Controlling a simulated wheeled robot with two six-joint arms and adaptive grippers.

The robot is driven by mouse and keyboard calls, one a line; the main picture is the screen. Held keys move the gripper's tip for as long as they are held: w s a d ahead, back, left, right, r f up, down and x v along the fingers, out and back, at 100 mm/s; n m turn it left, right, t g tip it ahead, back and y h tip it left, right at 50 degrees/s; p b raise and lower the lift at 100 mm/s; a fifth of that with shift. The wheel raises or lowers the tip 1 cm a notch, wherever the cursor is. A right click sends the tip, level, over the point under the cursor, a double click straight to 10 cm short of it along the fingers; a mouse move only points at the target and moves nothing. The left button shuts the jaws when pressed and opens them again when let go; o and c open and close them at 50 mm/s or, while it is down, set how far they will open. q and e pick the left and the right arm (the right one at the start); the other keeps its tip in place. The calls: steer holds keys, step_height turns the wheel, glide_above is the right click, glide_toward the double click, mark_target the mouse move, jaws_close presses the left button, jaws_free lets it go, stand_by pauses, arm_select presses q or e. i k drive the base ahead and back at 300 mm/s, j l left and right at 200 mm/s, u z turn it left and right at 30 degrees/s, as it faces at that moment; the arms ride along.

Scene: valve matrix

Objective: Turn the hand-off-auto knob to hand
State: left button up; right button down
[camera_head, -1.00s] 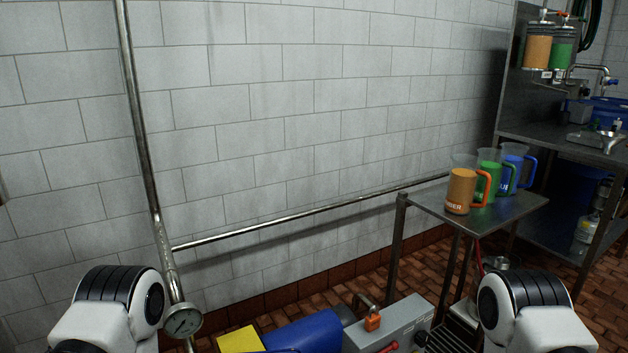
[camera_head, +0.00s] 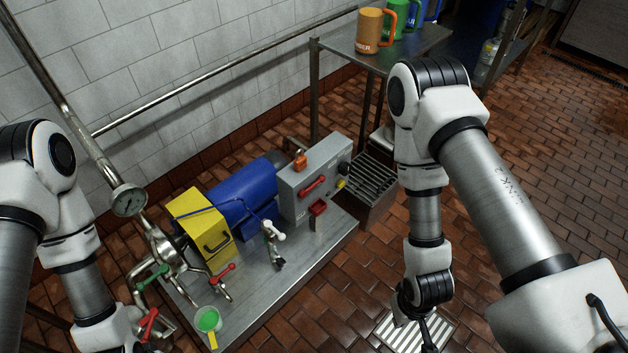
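A grey control box (camera_head: 314,183) stands at the back right of the steel skid. Its right-hand face carries a small black knob (camera_head: 345,168) and a yellow part (camera_head: 341,184) just below it. The markings are too small to read, so I cannot tell which is the hand-off-auto knob or where it points. My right gripper (camera_head: 428,335) hangs at the lower edge, above the floor, right of and well apart from the box. Its fingers are dark and partly cut off, so its opening is unclear. My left arm comes down at the left; its gripper is out of view.
The skid (camera_head: 330,240) also bears a blue motor (camera_head: 245,190), a yellow guard (camera_head: 203,228) and several valve handles. A steel table (camera_head: 400,48) with jugs stands behind the box. A drain grate (camera_head: 455,335) and open brick floor lie right.

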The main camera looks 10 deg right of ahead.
mark_target(344, 167)
steer(key=i+l+u, duration=0.3)
steer(key=l, duration=1.95)
steer(key=l+u, duration=0.3)
steer(key=l, duration=2)
